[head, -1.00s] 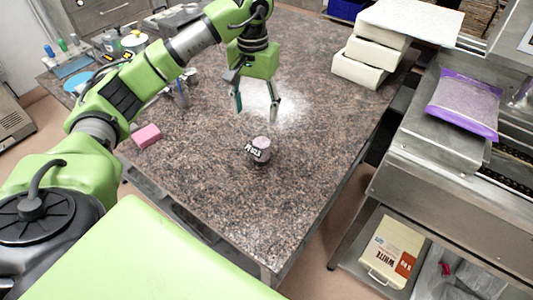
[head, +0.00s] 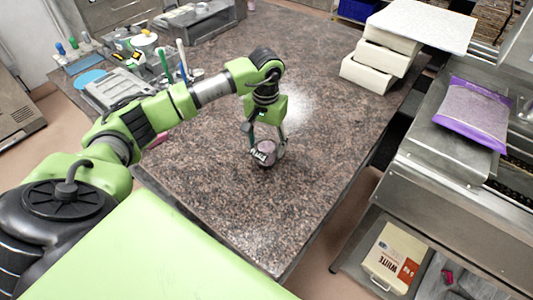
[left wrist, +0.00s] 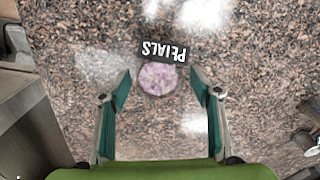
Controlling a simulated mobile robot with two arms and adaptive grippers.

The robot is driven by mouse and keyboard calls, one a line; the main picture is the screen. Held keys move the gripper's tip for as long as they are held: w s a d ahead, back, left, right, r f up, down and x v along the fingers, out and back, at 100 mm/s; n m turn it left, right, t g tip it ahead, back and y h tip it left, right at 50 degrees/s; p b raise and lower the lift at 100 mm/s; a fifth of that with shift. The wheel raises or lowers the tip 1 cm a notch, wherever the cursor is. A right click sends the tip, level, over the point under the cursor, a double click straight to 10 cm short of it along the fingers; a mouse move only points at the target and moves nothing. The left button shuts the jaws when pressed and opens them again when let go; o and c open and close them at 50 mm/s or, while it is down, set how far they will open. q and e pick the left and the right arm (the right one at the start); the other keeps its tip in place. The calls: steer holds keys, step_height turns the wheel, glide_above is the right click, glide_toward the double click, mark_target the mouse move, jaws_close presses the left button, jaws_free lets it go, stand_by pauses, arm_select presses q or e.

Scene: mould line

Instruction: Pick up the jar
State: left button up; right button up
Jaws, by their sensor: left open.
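The jar (head: 266,157) is small and round, with a dark label in white letters. It stands upright on the speckled stone table (head: 330,170). In the left wrist view the jar (left wrist: 157,79) shows its pinkish-purple top, with the label reading "PETALS" upside down. My left gripper (head: 267,146) points down at the jar, its fingers apart. In the left wrist view the left gripper (left wrist: 161,80) has its green-padded fingertips on either side of the jar, with a gap at each side. The fingers partly cover the jar in the head view. My right gripper is not in view.
White blocks (head: 367,73) are stacked at the table's far right. Tools, pots and a grey tray (head: 118,88) stand at the far left. A pink block (head: 157,139) is mostly hidden behind my left arm. The table around the jar is clear.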

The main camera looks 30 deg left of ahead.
arm_select(q)
steer(key=shift+d+f+p, duration=0.15)
steer(key=shift+f+p, duration=0.45)
steer(key=shift+f, duration=1.15)
steer(key=c, duration=1.3)
steer(key=shift+c, duration=0.5)
steer(key=shift+r, duration=0.15)
